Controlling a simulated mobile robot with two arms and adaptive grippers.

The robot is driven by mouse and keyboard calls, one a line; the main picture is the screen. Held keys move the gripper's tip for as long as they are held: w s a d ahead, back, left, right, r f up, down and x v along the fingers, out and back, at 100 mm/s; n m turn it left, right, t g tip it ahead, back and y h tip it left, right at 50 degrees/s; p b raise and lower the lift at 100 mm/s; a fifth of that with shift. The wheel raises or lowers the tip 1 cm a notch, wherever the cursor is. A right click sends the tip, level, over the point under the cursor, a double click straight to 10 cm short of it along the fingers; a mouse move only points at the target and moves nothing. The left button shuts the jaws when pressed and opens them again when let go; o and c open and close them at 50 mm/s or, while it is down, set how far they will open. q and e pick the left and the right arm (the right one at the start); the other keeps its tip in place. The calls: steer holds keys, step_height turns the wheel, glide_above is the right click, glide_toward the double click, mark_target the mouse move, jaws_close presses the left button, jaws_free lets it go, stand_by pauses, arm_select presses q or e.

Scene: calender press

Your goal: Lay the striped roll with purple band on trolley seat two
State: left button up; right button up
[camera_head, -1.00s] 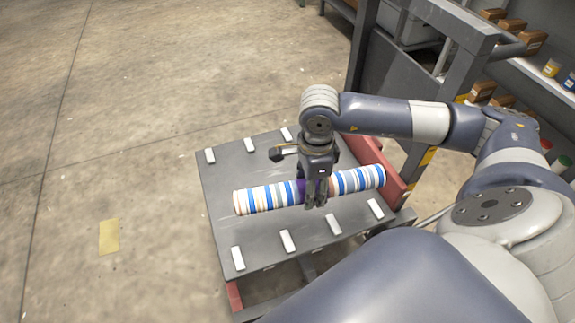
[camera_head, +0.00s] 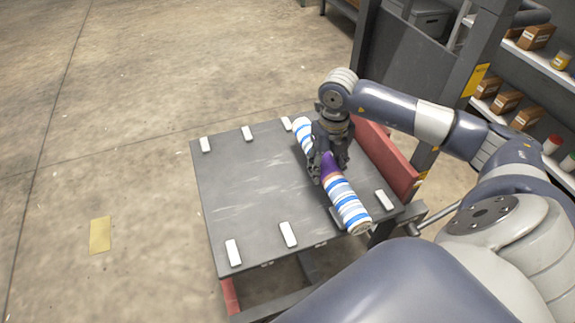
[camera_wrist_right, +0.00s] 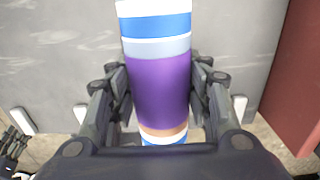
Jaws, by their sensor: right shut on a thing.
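The striped roll with purple band (camera_head: 347,203) is white, blue and grey, with the purple band near its middle. My right gripper (camera_head: 326,172) is shut on it at the band, which also shows between the fingers in the right wrist view (camera_wrist_right: 160,88). The roll points from the back of the trolley (camera_head: 240,200) toward its front right corner, over the right part of the grey top. I cannot tell if it touches the top. White blocks line the back (camera_head: 247,133) and front (camera_head: 288,234) edges; the roll and gripper cover some. My left gripper is not in view.
A red side panel (camera_head: 388,160) stands along the trolley's right edge, with a grey frame post (camera_head: 477,68) beyond it. Shelves with boxes and jars (camera_head: 507,101) are at the right. The trolley top's left part is clear.

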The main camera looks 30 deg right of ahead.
glide_above(287, 173)
steer(key=shift+f+b, duration=0.35)
steer(key=shift+f, duration=0.2)
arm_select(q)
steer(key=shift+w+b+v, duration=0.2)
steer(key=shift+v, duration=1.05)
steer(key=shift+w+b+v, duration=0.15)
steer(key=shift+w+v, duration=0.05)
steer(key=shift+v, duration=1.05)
arm_select(e)
steer(key=shift+f, duration=1.65)
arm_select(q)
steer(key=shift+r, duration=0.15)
arm_select(e)
steer(key=shift+f, duration=0.1)
steer(key=o, duration=1.4)
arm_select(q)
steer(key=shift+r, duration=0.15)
arm_select(e)
steer(key=shift+r, duration=0.2)
arm_select(q)
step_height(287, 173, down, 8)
steer(key=p, duration=0.2)
arm_select(e)
step_height(287, 173, up, 12)
steer(key=shift+f, duration=0.1)
